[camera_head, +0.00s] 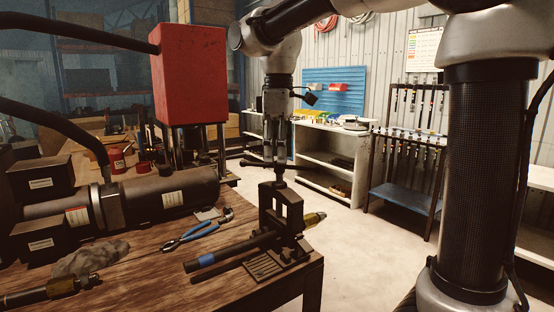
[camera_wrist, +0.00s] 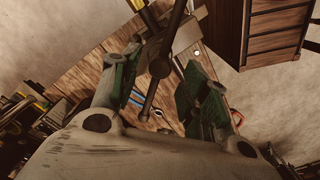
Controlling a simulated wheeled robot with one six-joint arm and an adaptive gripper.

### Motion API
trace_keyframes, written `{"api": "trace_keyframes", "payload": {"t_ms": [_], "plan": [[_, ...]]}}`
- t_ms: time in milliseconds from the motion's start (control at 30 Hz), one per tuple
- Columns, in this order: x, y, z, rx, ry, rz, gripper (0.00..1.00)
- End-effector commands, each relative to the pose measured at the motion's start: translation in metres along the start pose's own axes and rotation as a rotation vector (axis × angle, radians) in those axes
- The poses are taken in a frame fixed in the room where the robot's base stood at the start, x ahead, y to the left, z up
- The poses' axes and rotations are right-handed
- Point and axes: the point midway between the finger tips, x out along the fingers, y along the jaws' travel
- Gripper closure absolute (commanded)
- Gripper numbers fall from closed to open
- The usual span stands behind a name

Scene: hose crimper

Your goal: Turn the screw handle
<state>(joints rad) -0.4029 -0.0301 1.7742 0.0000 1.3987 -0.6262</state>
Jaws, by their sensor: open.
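The screw handle is a dark T-bar (camera_head: 254,163) on top of the dark crimper (camera_head: 280,208), which stands at the table's front right corner. A dark hose with a blue band (camera_head: 233,249) lies through the crimper, with a brass end (camera_head: 314,219) out the right side. My gripper (camera_head: 276,152) points down directly over the handle, fingers apart. In the wrist view the handle bar (camera_wrist: 151,98) runs slantwise between the green finger pads of my gripper (camera_wrist: 158,82). Whether either pad touches the bar cannot be told.
A red box press (camera_head: 188,75) stands behind. Floor to the right is clear up to a rack (camera_head: 405,195).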

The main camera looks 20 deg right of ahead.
Motion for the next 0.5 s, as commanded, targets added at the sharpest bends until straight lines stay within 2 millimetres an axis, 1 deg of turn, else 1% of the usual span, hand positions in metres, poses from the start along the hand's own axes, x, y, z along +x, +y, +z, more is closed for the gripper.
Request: {"api": "trace_keyframes", "payload": {"t_ms": [33, 100, 200, 467, 500], "plan": [[0.007, 0.000, 0.001, 0.000, -0.002, -0.002, 0.55], [0.015, 0.000, 0.000, 0.001, -0.001, -0.001, 0.55], [0.021, 0.000, 0.000, 0.001, 0.000, 0.000, 0.55], [0.024, 0.000, 0.000, 0.002, 0.001, 0.001, 0.55], [0.024, 0.000, 0.000, 0.002, 0.001, 0.001, 0.58]]}}
